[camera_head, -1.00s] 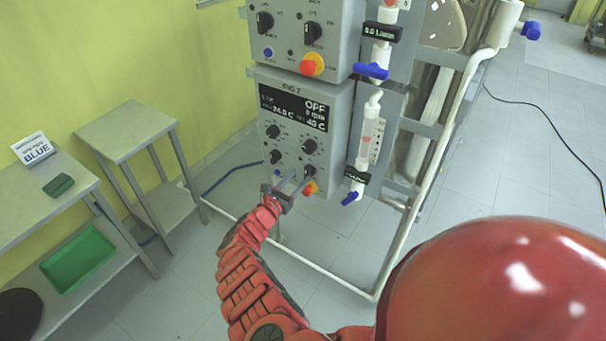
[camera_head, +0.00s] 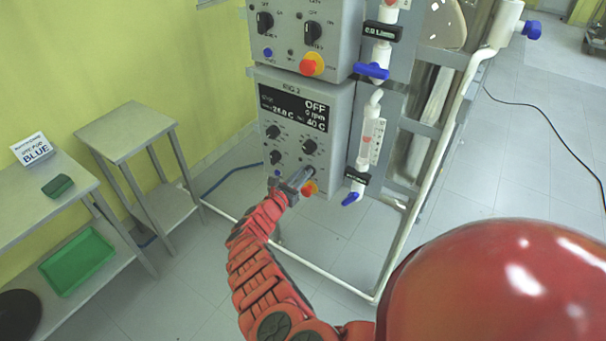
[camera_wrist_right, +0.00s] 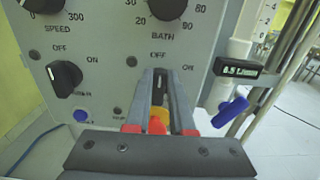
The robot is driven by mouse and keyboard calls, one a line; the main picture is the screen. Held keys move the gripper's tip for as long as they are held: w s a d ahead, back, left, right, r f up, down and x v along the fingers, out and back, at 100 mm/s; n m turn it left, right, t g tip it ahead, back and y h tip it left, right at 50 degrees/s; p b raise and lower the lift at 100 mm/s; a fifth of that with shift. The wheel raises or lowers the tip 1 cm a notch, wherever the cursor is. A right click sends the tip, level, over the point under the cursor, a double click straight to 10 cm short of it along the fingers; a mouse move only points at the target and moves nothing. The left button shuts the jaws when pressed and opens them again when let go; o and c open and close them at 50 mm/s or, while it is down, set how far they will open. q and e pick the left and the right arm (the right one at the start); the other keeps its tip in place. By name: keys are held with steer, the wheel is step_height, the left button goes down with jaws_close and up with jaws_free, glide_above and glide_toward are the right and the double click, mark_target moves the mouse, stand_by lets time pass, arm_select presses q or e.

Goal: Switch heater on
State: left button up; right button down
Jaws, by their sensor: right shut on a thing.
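My right gripper (camera_head: 303,176) is at the lower right switch of this box. In the right wrist view the gripper (camera_wrist_right: 159,88) is shut on the black switch knob (camera_wrist_right: 158,92), under the BATH dial (camera_wrist_right: 167,8) and between OFF and ON labels. The fingers hide most of the knob, so its exact angle is hard to tell. My left gripper is not in view.
A red and yellow stop button (camera_head: 309,188) lies just below the gripper. A second switch knob (camera_wrist_right: 65,78) is to the left. A flow meter with a blue valve (camera_head: 352,198) hangs close on the right. A second control box (camera_head: 345,40) is above.

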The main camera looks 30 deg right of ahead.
stand_by(0.4)
steer(key=shift+s+d+f+m+b, duration=0.1)
steer(key=shift+s+f+m+b, duration=0.15)
steer(key=shift+m+b, duration=1.35)
steer(key=shift+s+d+f+m+b, duration=0.25)
steer(key=shift+m+b, duration=0.55)
steer(key=shift+m, duration=1.6)
steer(key=shift+s+f+m+b, duration=0.1)
steer(key=shift+s+m+b, duration=0.2)
steer(key=shift+m+b, duration=1.3)
steer(key=shift+r+m+p, duration=0.1)
steer(key=shift+m+p, duration=0.3)
steer(key=shift+m, duration=0.1)
steer(key=c, duration=0.8)
jaws_free()
